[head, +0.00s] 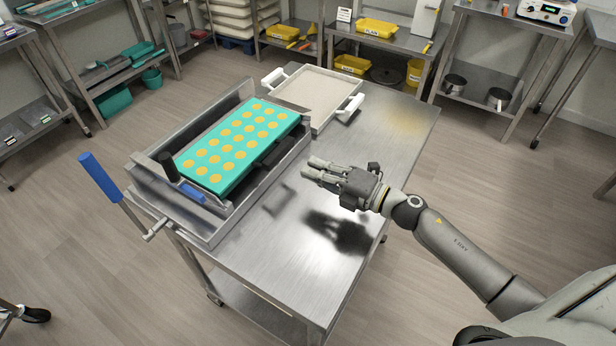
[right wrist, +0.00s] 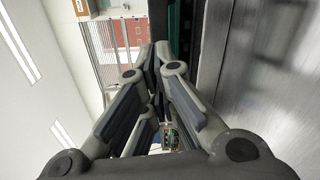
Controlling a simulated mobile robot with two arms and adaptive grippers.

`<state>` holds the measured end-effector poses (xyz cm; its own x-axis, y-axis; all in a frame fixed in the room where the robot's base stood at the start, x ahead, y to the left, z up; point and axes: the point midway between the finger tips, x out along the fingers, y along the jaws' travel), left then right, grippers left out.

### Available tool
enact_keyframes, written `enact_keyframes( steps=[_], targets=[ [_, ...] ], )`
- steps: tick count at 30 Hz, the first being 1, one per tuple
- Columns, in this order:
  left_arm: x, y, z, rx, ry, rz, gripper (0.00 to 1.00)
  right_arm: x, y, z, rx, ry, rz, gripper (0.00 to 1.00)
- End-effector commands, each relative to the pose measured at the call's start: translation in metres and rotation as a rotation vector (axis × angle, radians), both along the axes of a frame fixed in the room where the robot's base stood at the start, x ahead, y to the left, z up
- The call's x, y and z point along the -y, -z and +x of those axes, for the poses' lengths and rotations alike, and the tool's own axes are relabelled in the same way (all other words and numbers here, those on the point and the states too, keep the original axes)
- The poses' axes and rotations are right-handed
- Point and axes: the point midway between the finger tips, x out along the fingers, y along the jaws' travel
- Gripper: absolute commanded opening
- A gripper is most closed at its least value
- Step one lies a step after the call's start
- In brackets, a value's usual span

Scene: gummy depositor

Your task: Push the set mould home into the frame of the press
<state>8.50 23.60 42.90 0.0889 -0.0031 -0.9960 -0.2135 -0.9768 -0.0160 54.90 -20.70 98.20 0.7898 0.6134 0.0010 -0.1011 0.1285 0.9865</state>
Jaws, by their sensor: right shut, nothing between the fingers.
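The set mould (head: 232,148) is a teal slab with rows of round yellow-orange gummies. It lies in the metal frame of the press (head: 272,187) on the steel table, and I cannot tell whether it is fully seated. The press has a blue-handled lever (head: 100,176) at its left and a black knob (head: 169,165) at its near corner. My right gripper (head: 312,170) is shut and empty, just right of the frame and apart from the mould. In the right wrist view its fingers (right wrist: 155,62) are together, with a dark edge and a teal strip beside them. My left gripper is out of view.
A cream tray with white handles (head: 309,89) stands behind the press on the table. The table top (head: 385,140) is clear to the right. Shelves with yellow bins (head: 376,27) and a rack with teal items (head: 115,98) stand farther back.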

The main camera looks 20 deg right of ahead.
Motion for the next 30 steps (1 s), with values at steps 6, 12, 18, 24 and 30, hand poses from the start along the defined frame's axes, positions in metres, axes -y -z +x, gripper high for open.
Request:
enact_keyframes(
  steps=[6, 12, 18, 24, 30],
  targets=[
    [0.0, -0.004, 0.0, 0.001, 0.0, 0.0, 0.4, -0.012, -0.002, 0.016, 0.001, -0.002, 0.0, 0.0],
    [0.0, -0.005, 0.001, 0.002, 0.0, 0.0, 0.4, -0.026, -0.002, 0.035, 0.002, -0.002, 0.0, 0.0],
    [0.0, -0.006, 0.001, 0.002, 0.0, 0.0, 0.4, -0.034, -0.001, 0.045, 0.0, -0.002, -0.002, 0.0],
    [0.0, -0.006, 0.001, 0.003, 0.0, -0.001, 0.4, -0.036, 0.0, 0.046, 0.0, -0.002, -0.002, 0.0],
    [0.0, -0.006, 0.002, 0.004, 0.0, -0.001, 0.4, -0.036, 0.0, 0.046, 0.0, -0.002, -0.002, 0.0]
  ],
)
